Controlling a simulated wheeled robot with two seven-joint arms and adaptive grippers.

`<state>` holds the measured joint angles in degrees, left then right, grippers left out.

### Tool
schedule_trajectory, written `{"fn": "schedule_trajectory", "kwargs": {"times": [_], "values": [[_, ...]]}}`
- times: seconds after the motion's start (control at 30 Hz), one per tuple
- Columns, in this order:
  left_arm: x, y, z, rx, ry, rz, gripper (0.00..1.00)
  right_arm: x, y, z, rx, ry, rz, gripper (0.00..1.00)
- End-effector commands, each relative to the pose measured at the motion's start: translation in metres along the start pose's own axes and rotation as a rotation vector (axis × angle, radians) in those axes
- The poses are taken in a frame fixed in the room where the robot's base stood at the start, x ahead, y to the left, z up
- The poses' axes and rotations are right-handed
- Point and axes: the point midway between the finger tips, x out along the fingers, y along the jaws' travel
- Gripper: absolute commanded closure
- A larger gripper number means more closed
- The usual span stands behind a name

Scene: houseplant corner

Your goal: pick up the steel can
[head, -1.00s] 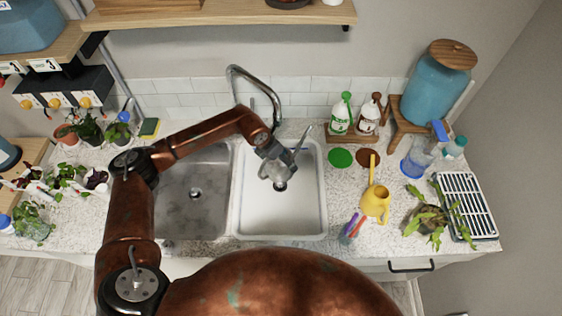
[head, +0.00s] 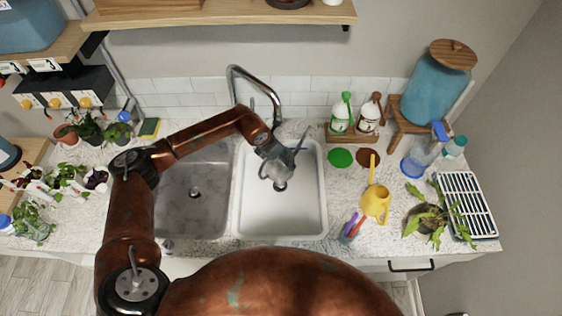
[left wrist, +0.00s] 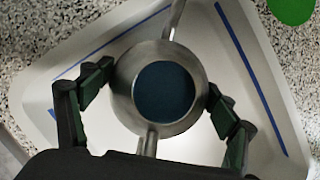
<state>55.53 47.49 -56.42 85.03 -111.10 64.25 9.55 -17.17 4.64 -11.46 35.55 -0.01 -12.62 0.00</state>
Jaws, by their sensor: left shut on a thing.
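The steel can (left wrist: 158,128) is a grey metal can with a round open top, a dark blue inside, a thin spout and a handle. In the left wrist view it sits between the two dark green fingers of my left gripper (left wrist: 158,100), which are shut on its sides. In the head view the can (head: 281,172) is small and partly hidden by my left gripper (head: 275,163). It is over the white right basin (head: 262,215), in front of the drain. I cannot tell its exact height above the basin floor. My right gripper is not in view.
A grey basin (head: 183,215) lies to the left. The faucet (head: 236,84) arches behind the can. Two bottles stand at the back wall.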

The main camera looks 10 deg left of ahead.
Motion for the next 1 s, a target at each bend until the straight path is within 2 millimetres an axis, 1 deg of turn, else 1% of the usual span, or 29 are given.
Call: {"fn": "schedule_trajectory", "kwargs": {"times": [0.03,0.3,0.33,0.57,0.67,1.0], "values": [[0.0,0.0,0.0,0.0,0.0,0.001,0.59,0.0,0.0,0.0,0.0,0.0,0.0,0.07],[0.0,0.0,0.0,0.0,0.0,0.001,0.77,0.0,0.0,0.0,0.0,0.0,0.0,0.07],[-0.003,0.0,0.004,0.0,-0.007,0.0,0.77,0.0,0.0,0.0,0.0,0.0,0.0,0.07],[-0.003,0.0,0.004,0.0,-0.007,0.0,0.77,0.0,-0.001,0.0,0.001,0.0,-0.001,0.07],[-0.006,0.0,0.005,0.001,-0.008,0.0,0.77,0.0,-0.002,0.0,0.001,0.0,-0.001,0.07],[-0.036,-0.001,0.018,0.002,-0.009,0.001,0.77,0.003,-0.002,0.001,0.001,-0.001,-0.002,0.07]]}}
